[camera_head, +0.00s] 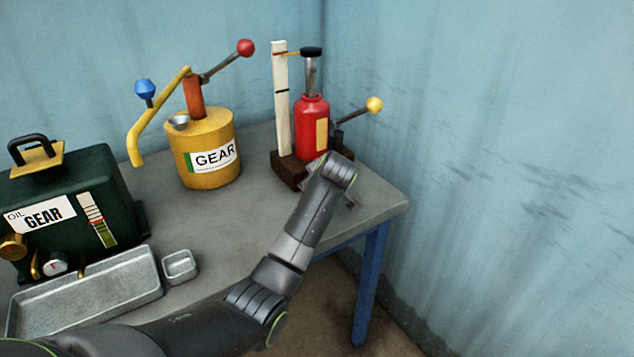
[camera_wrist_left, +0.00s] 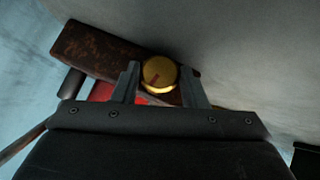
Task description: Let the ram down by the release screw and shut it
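The red bottle jack (camera_head: 312,130) stands upright on a dark brown base (camera_head: 287,170) at the table's right end. Its bright ram (camera_head: 311,76) stands well out of the body, under a black cap (camera_head: 311,51). A pointer at the cap lies near the top of the white upright scale (camera_head: 281,110), above its black mark. In the head view my wrist hides the screw. My right gripper is not in view.
The jack's yellow-knobbed lever (camera_head: 374,104) sticks out to the right. A yellow gear-oil pump can (camera_head: 206,150), a dark green oil box (camera_head: 75,205), a metal tray (camera_head: 95,290) and a small dish (camera_head: 180,266) stand to the left. Blue walls close in behind and right.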

